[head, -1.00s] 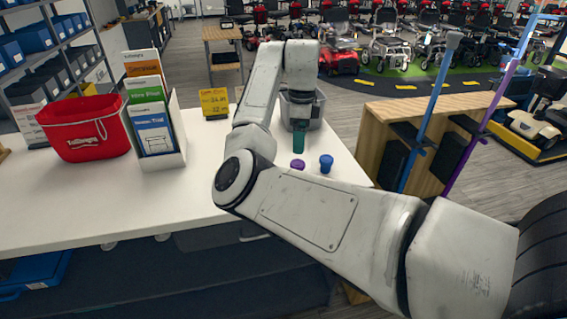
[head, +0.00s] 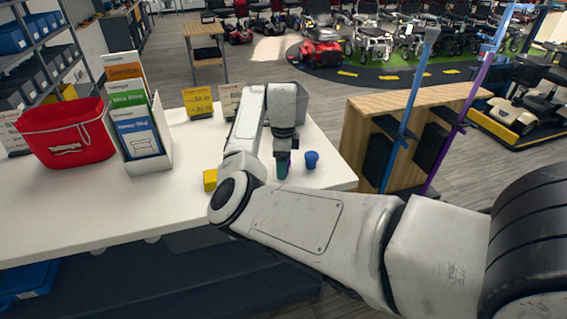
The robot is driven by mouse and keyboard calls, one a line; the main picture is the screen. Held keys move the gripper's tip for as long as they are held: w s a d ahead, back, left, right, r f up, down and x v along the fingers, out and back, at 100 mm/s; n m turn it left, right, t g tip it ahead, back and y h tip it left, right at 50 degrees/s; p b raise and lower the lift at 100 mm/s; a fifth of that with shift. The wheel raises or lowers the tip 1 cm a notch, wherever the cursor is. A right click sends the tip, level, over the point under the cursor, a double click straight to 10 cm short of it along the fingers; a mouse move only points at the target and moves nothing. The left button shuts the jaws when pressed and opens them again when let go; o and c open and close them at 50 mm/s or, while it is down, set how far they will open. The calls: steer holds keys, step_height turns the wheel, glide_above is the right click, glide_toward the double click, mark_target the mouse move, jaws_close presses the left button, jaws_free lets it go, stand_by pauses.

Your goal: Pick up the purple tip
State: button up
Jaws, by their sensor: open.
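My gripper (head: 282,170) points down over the white counter (head: 75,210), near its front right part. Its teal fingers are low, at the spot where the purple tip stood. The purple tip is almost fully hidden by the fingers, so I cannot tell whether they are around it or touching it. The jaws are open. A blue tip (head: 312,160) stands on the counter just right of the gripper, apart from it.
A yellow block (head: 210,180) lies left of my forearm. A grey bin (head: 298,104) stands behind the gripper. A brochure holder (head: 160,150), a red basket (head: 68,135) and price signs (head: 198,102) stand to the left. A wooden cabinet (head: 352,135) with canes stands right of the counter.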

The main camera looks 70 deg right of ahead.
steer(key=c, duration=1.1)
steer(key=shift+r, duration=0.1)
